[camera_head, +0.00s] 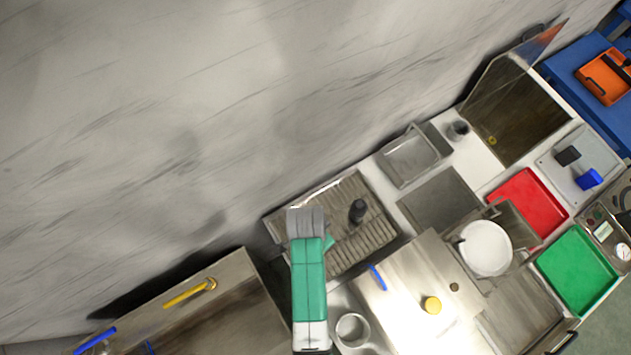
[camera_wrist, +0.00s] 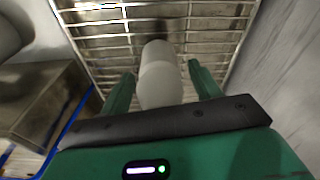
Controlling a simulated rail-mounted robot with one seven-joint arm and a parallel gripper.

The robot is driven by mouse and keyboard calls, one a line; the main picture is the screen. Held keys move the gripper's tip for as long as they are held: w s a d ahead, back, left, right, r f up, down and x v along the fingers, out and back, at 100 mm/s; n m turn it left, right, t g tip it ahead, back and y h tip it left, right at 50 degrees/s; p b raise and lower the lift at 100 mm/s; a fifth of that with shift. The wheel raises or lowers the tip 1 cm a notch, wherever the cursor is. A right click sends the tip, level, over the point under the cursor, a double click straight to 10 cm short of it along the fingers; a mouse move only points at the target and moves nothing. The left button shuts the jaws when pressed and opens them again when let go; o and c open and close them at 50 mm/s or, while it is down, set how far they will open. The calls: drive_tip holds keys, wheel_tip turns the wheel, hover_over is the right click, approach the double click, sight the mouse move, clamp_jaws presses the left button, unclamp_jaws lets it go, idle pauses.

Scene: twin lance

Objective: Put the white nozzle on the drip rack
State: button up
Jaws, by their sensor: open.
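The white nozzle (camera_wrist: 160,78), a smooth pale rounded cylinder, is in the wrist view. It lies over the wire drip rack (camera_wrist: 107,42), and appears to rest on it. My gripper (camera_wrist: 160,69) is open, with one green finger on each side of the nozzle. A narrow gap shows on both sides, and the nozzle's near end is hidden by my gripper body. In the head view my green arm end covers the left part of the ribbed rack (camera_head: 372,236), and the nozzle cannot be made out there.
A dark upright cylinder (camera_head: 357,210) stands on the rack, right of my arm. A metal basin (camera_head: 412,158) lies beyond it. A wall borders the back.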

drive_tip(key=r, duration=0.4)
drive_tip(key=r+p, duration=0.1)
drive_tip(key=r, duration=0.3)
drive_tip(key=s+a+r, duration=0.1)
drive_tip(key=r, duration=0.3)
